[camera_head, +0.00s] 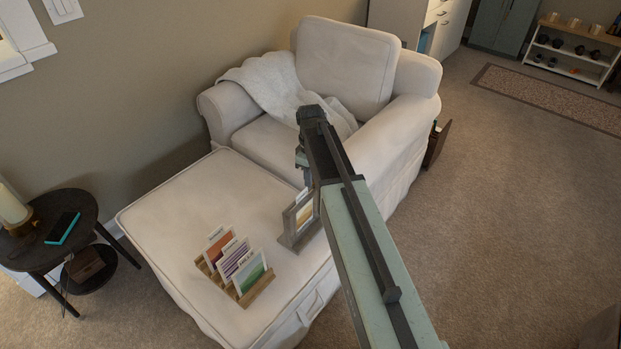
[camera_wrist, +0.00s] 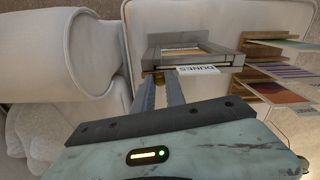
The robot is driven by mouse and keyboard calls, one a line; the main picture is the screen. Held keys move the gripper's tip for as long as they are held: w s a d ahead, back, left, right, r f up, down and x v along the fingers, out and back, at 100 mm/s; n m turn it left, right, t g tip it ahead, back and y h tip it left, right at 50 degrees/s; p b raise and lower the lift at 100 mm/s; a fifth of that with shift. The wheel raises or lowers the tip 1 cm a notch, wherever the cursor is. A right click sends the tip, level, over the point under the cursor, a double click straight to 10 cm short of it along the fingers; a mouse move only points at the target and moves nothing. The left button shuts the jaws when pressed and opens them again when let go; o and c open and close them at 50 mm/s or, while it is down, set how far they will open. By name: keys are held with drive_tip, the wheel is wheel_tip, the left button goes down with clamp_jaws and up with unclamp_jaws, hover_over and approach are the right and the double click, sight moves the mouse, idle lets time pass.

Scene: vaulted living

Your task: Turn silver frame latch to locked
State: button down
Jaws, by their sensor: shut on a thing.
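The silver frame (camera_head: 289,239) stands on the ottoman, partly hidden by my arm. It holds an orange and yellow picture card. In the wrist view the silver frame (camera_wrist: 152,52) lies just beyond my fingertips, with a card labelled DUNES (camera_wrist: 198,70) at its near side. My gripper (camera_wrist: 160,77) has its fingertips at the frame's near edge and is shut on the small latch there. The latch itself is mostly hidden between the fingers, so its turn position cannot be told.
A wooden card rack (camera_head: 258,288) with several cards stands close to the frame on the white ottoman (camera_head: 165,215). A white armchair (camera_head: 345,55) with a throw blanket (camera_head: 268,80) is behind. A dark side table (camera_head: 85,208) stands at left.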

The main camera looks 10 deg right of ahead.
drive_tip(key=m, duration=1.4)
drive_tip(key=shift+m, duration=1.8)
drive_tip(key=c, duration=1.6)
unclamp_jaws()
drive_tip(key=shift+c, duration=0.2)
